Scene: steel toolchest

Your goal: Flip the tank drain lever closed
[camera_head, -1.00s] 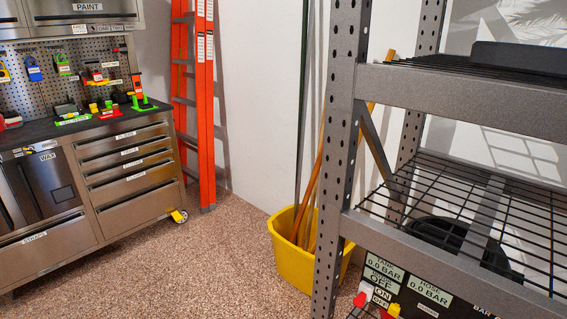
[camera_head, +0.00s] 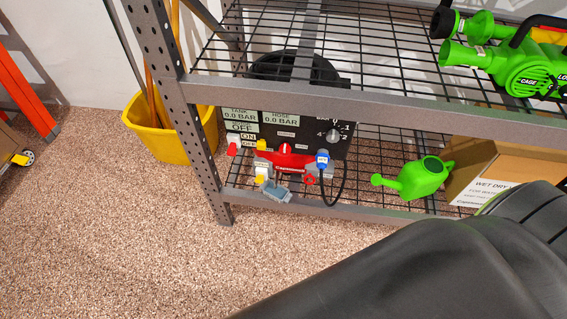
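A compressor with a black panel (camera_head: 285,128) stands on the lower wire shelf. Its displays read tank 0.0 bar, hose 0.0 bar and OFF. On its front are a red part (camera_head: 233,146) at the left, a yellow part (camera_head: 262,146), a red handle (camera_head: 290,163), a blue fitting (camera_head: 322,158) and a small red knob (camera_head: 310,180). A grey-blue piece (camera_head: 277,192) hangs lowest. I cannot tell which part is the tank drain lever or how it is set. Neither of my grippers is in view.
The grey rack post (camera_head: 182,105) stands left of the compressor, and the shelf beam (camera_head: 350,99) crosses above. A green watering can (camera_head: 418,178) and a cardboard box (camera_head: 480,165) are to the right. A large dark shape fills the lower right.

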